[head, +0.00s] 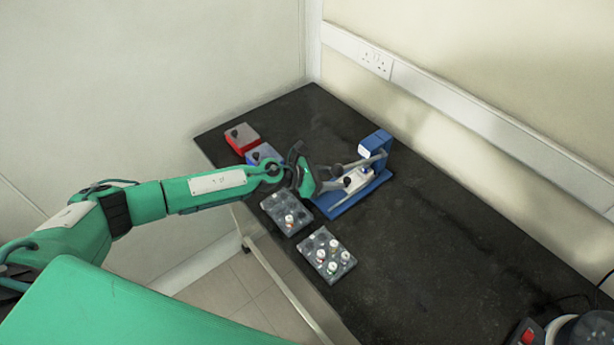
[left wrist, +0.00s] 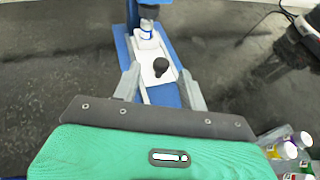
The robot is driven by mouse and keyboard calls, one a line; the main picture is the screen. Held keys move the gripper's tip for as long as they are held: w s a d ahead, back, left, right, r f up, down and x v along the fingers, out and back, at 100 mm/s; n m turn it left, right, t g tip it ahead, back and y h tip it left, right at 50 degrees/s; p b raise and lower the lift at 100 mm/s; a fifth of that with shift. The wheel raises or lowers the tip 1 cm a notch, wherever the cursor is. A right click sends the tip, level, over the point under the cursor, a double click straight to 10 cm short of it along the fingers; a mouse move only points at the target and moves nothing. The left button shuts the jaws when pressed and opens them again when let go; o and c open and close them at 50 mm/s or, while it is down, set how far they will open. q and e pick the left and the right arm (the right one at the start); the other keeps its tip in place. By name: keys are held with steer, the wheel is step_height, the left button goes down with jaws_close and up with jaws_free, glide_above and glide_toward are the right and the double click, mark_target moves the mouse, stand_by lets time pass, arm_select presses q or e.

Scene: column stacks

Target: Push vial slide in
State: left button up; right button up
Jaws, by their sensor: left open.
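The blue vial station (head: 376,141) stands on the dark bench with a white slide (left wrist: 156,72) on its blue base. The slide has a black knob (left wrist: 161,66). A vial with a blue band (left wrist: 147,30) stands at the slide's far end, under the station's head. My left gripper (head: 358,173) is open, its two grey fingers reaching along either side of the slide. In the left wrist view the knob lies between the fingers (left wrist: 161,84), slightly beyond the tips, with gaps around it. Contact with the slide cannot be told. My right gripper is not in view.
Two clear racks, one nearer the station (head: 287,213) and one in front (head: 326,255), hold capped vials. A red box (head: 241,138) and a blue box (head: 262,154) stand at the left. A round device (head: 585,330) is at lower right. The right bench is mostly clear.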

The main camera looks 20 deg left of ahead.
arm_select(q)
steer(key=b+v, duration=0.1)
steer(key=v, duration=0.8)
steer(key=shift+s+a, duration=0.1)
steer(key=shift+s, duration=0.05)
